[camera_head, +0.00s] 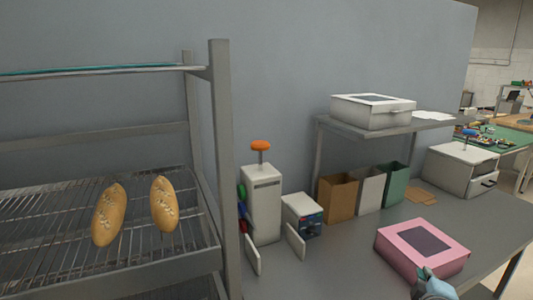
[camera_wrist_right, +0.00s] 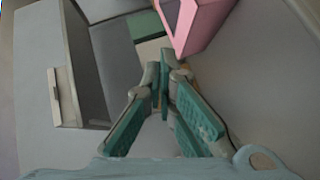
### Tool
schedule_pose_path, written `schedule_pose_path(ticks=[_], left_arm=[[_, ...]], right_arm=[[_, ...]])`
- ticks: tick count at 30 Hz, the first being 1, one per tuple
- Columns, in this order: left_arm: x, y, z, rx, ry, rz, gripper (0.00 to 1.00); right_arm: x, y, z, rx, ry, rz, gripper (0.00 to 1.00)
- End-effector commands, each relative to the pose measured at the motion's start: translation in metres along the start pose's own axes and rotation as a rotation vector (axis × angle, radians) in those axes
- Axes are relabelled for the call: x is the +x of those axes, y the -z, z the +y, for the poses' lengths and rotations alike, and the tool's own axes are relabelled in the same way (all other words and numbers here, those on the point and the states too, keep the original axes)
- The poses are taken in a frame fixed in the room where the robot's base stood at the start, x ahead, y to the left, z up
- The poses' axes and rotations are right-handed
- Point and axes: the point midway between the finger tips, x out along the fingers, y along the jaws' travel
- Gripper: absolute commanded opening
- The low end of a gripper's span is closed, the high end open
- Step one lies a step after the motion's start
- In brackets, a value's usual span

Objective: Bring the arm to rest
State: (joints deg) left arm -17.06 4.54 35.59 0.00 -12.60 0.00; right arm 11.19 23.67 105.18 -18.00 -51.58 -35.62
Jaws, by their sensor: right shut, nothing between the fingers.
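My right gripper (camera_head: 432,284) shows at the bottom right of the head view, in front of the pink box on the counter. In the right wrist view the gripper (camera_wrist_right: 163,82) has its teal-padded fingers together at the tips, with nothing between them. The pink box (camera_head: 408,262) has a dark window in its lid; it also shows at the top of the wrist view (camera_wrist_right: 205,18), beyond the fingertips. I cannot tell whether the gripper touches it. My left gripper is not in view.
A wire rack (camera_head: 60,235) with two seeded loaves (camera_head: 108,215) stands at left. The grey counter (camera_head: 340,265) holds a white dispenser (camera_head: 262,205), paper bags (camera_head: 337,198) and a white machine (camera_head: 460,170). A raised shelf (camera_head: 400,127) carries a white box (camera_head: 372,112). Counter left of the pink box is clear.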

Motion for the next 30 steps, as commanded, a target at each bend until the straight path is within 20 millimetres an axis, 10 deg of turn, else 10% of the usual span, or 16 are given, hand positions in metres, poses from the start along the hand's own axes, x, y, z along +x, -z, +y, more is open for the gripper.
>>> schedule_pose_path(ticks=[12,24,30], left_arm=[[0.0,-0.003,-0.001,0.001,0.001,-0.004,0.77],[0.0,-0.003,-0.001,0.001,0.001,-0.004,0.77],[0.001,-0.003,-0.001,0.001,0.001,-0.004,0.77]], right_arm=[[-0.154,-0.037,-0.19,0.463,0.531,-0.218,0.0],[-0.316,-0.068,-0.266,0.758,0.879,-0.561,0.0],[-0.279,-0.09,-0.342,0.744,0.889,-0.6,0.0]])
